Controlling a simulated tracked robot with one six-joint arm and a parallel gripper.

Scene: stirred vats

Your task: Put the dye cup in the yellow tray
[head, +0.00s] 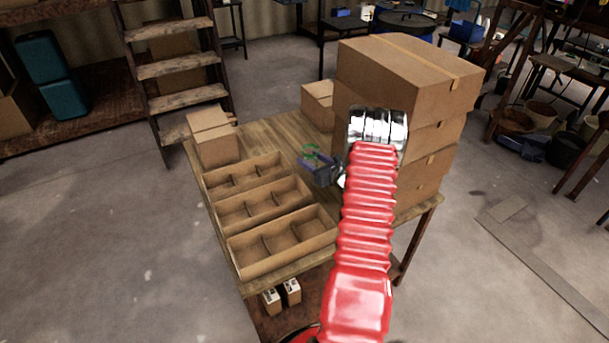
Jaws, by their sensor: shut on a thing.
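My red arm reaches over the wooden table (268,140). My gripper (337,173) is at its far end, partly hidden behind the arm, beside the stack of cardboard boxes. It is shut on a small blue-grey thing (319,175) with a green curved part (311,151) at its top. The held thing is too small to tell whether it is the dye cup. It appears over the table's middle, right of the cardboard bins; I cannot tell whether it touches the table. I see no yellow tray in this view.
Three divided cardboard bins (268,247) line the table's left side. A small carton (216,148) stands at the back left corner. A tall stack of large boxes (395,75) fills the right side. Wooden steps (178,68) stand behind. Bare table shows between bins and stack.

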